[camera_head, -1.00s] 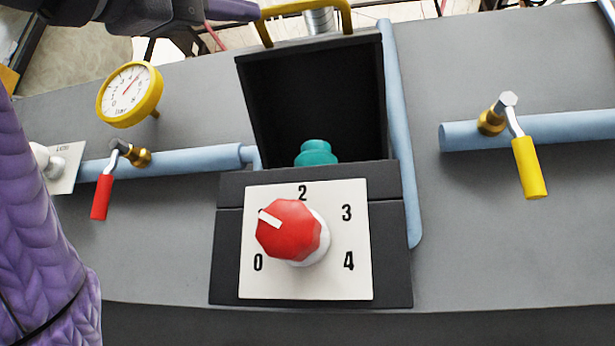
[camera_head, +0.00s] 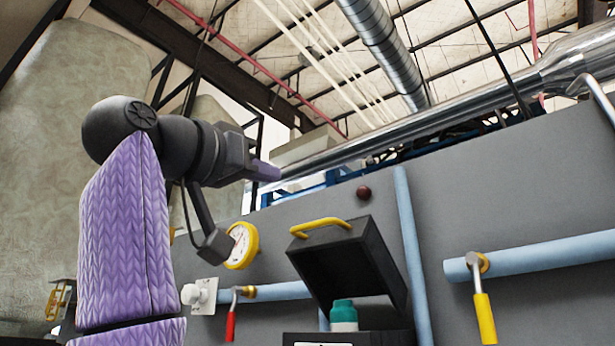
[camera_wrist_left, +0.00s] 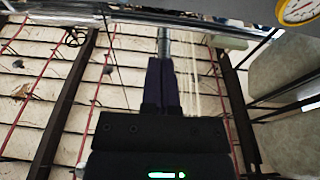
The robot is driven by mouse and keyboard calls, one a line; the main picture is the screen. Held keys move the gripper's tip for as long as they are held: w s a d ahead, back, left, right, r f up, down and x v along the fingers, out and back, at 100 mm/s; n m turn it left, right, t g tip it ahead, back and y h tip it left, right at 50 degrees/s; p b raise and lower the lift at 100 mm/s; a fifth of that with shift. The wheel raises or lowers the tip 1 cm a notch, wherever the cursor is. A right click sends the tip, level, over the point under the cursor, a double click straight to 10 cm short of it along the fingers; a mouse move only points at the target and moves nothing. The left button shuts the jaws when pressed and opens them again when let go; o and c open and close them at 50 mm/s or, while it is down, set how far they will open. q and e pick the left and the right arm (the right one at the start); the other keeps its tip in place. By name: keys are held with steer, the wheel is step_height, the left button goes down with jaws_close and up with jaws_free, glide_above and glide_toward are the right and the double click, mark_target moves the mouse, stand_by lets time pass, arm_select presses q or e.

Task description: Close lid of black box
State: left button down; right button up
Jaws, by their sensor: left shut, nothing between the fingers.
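The black box (camera_head: 302,338) is at the bottom of the head view, mostly cut off by the frame edge. Its black lid (camera_head: 355,268) stands open and tilted up, with a yellow handle (camera_head: 320,227) along its upper edge. A teal-topped knob or bottle-like part (camera_head: 343,312) shows at the open box. My left gripper (camera_head: 268,171) is shut and empty, raised above and to the left of the lid, apart from it. In the left wrist view its fingers (camera_wrist_left: 161,84) are together, pointing at the ceiling side. My right gripper is not in view.
A yellow gauge (camera_head: 242,246), a red-handled valve (camera_head: 231,322) and a white knob (camera_head: 199,295) are left of the box. A blue vertical pipe (camera_head: 412,255) runs just right of the lid. A yellow-handled valve (camera_head: 485,318) is further right.

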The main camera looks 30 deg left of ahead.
arm_select(q)
steer(key=a+p+x, duration=0.1)
steer(key=p+x, duration=0.4)
steer(key=x, duration=0.4)
steer(key=f+b, duration=0.1)
steer(key=f, duration=0.2)
steer(key=f+b, duration=0.1)
steer(key=shift+w+d+f+b, duration=0.1)
steer(key=shift+w+f+b, duration=0.1)
steer(key=shift+w+b, duration=0.15)
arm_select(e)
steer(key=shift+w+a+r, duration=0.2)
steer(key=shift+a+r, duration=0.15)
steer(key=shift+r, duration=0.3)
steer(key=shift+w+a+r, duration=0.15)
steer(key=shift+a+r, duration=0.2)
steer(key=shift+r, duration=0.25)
